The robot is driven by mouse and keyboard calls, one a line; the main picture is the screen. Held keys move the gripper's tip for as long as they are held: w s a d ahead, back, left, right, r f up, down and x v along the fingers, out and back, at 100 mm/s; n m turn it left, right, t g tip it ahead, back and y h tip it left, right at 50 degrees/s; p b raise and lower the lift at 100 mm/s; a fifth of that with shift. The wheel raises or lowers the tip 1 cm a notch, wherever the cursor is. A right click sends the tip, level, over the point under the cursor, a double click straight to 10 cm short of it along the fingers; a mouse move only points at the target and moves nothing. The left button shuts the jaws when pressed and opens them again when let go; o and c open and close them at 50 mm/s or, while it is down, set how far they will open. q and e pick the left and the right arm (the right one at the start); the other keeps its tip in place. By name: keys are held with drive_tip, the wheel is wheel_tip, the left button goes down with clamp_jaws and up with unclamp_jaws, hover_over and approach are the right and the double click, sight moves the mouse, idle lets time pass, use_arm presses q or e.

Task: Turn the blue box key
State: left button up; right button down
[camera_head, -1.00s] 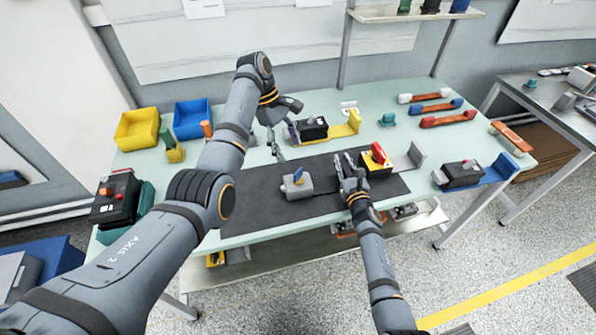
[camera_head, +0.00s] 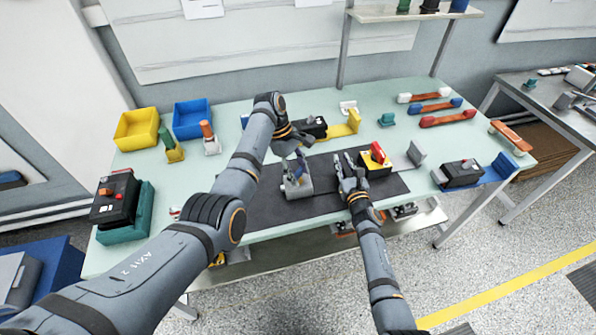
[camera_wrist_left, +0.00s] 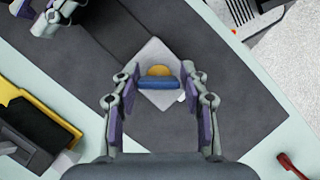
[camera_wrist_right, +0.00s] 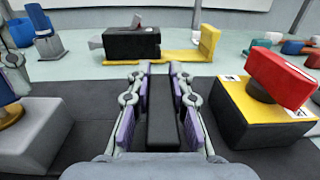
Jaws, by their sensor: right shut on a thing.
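The grey key box (camera_head: 303,188) sits on the dark mat left of the middle. In the left wrist view, the blue key (camera_wrist_left: 158,83) stands on a yellow round base on the box (camera_wrist_left: 158,55). My left gripper (camera_head: 297,176) is over the box, pointing down, and hides most of the key in the head view. In the left wrist view, its open fingers (camera_wrist_left: 160,92) are on either side of the key with gaps. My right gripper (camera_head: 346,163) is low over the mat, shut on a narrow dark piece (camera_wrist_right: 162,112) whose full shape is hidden.
A yellow and black box with a red switch (camera_head: 377,153) stands just right of my right gripper. A black breaker on a yellow holder (camera_head: 345,127) is behind. Yellow (camera_head: 137,129) and blue (camera_head: 192,118) bins stand back left. The mat's left part is clear.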

use_arm(q)
drive_tip(key=c, duration=0.6)
drive_tip(key=shift+m+g+y, duration=0.4)
drive_tip(key=shift+m+g, duration=0.2)
drive_tip(key=shift+m, duration=0.9)
drive_tip(key=o, duration=1.2)
drive_tip(key=v, duration=0.7)
drive_tip(key=shift+r, duration=0.25)
drive_tip(key=shift+c, duration=0.4)
